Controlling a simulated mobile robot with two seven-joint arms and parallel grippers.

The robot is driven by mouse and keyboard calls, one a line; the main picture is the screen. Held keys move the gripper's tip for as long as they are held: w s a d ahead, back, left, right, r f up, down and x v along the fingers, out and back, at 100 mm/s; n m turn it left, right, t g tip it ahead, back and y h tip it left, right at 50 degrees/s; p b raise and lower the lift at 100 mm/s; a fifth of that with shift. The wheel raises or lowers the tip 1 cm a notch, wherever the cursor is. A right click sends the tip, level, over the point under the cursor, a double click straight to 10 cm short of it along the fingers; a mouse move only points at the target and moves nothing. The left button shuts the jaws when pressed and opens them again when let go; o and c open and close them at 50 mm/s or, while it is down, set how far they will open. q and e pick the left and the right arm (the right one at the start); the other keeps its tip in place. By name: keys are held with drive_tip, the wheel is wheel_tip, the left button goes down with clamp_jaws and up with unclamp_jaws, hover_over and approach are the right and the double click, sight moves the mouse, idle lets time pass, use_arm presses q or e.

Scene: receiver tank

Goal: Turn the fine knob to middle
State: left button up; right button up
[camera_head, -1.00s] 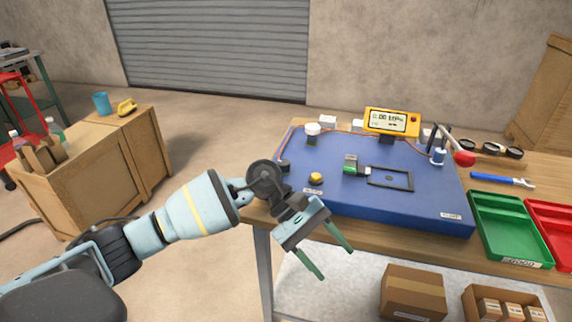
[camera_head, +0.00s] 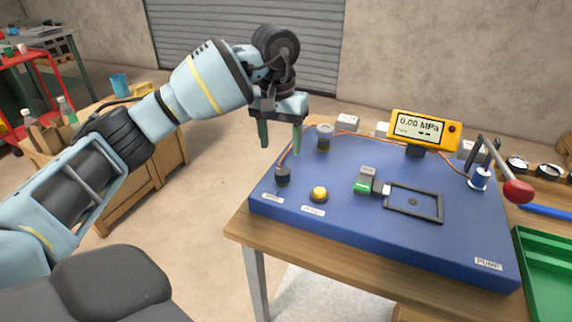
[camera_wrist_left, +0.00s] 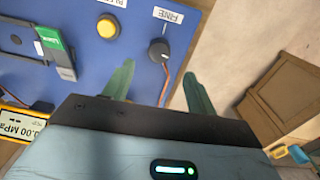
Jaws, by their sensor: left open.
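The fine knob (camera_head: 282,177) is a small black knob near the left front corner of the blue panel (camera_head: 350,235), behind a white label. In the left wrist view the knob (camera_wrist_left: 158,49) shows beside the label reading FINE (camera_wrist_left: 168,16); its exact setting is hard to read. My left gripper (camera_head: 281,146) is open and empty, its green fingers pointing down above and behind the knob. In the left wrist view the fingertips (camera_wrist_left: 158,72) lie to either side of the knob's line, with no contact visible. My right gripper is not in view.
A yellow button (camera_head: 319,194) sits right of the knob. A green-marked block (camera_head: 365,181) and black frame (camera_head: 414,203) lie farther right. The yellow gauge (camera_head: 424,130) reads 0.00 MPa. A red-ended lever (camera_head: 517,191) rises at right.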

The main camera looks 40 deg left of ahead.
sight(282, 170)
use_arm(q)
drive_tip(key=shift+f, duration=0.5)
wheel_tip(282, 170, down, 7)
drive_tip(key=shift+w+d+r, duration=0.1)
drive_tip(key=shift+d+r, duration=0.05)
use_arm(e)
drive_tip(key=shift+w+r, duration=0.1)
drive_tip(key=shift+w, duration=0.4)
use_arm(q)
drive_tip(key=c, duration=1)
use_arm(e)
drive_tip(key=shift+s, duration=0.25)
use_arm(q)
drive_tip(key=shift+n, duration=0.5)
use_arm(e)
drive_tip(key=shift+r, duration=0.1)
